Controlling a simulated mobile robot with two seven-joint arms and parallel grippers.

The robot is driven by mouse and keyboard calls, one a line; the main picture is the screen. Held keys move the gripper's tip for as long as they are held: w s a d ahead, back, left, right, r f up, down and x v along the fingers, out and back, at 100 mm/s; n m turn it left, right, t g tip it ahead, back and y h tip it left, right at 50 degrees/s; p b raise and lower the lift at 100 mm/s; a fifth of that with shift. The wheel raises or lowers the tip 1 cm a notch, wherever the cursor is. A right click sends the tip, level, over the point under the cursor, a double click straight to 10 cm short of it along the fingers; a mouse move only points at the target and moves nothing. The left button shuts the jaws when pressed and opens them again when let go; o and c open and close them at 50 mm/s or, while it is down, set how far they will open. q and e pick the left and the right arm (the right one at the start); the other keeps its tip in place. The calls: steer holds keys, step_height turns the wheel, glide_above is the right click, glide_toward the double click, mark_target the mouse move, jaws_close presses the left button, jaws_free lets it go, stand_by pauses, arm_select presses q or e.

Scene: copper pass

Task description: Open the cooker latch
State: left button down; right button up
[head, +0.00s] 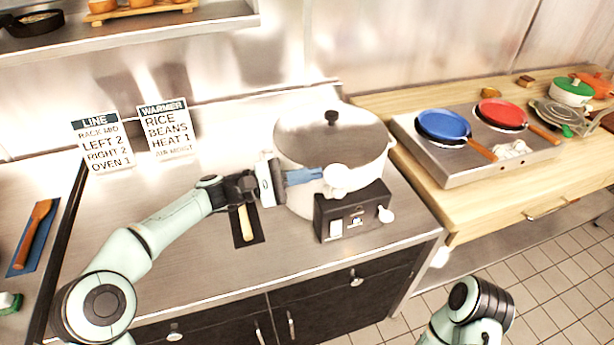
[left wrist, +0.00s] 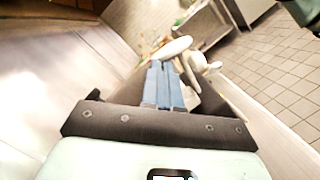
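The cooker (head: 300,150) is a large pale pot with a grey lid and black knob, standing on the steel counter. A dark control box (head: 334,223) is on its front. A white rounded piece, seemingly the latch (head: 338,177), sticks out above the box; a white piece (left wrist: 176,47) also shows at the fingertips in the left wrist view. My left gripper (head: 318,175) has its blue fingers close together, tips at this piece. I cannot tell whether they touch it. A second white knob (head: 385,214) is at the box's right side. My right gripper is out of view.
Two signs (head: 101,142) (head: 165,128) stand at the back left. A wooden-handled tool (head: 246,222) lies on a dark mat below my left wrist. Blue (head: 443,124) and red (head: 503,112) pans sit on a burner unit at right. The counter's front left is clear.

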arm_select(q)
steer(key=s+d+f+m+y+b, duration=0.1)
steer(key=s+d+m+y+b, duration=0.1)
steer(key=s+m+b, duration=0.4)
steer(key=shift+f+m+g+b, duration=0.15)
steer(key=shift+m+g+b, duration=0.15)
steer(key=shift+m+b, duration=2.9)
arm_select(e)
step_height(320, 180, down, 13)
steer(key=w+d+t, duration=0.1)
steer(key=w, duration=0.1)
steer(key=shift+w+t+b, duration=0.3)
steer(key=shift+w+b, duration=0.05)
steer(key=shift+b, duration=0.05)
arm_select(q)
steer(key=shift+n, duration=0.4)
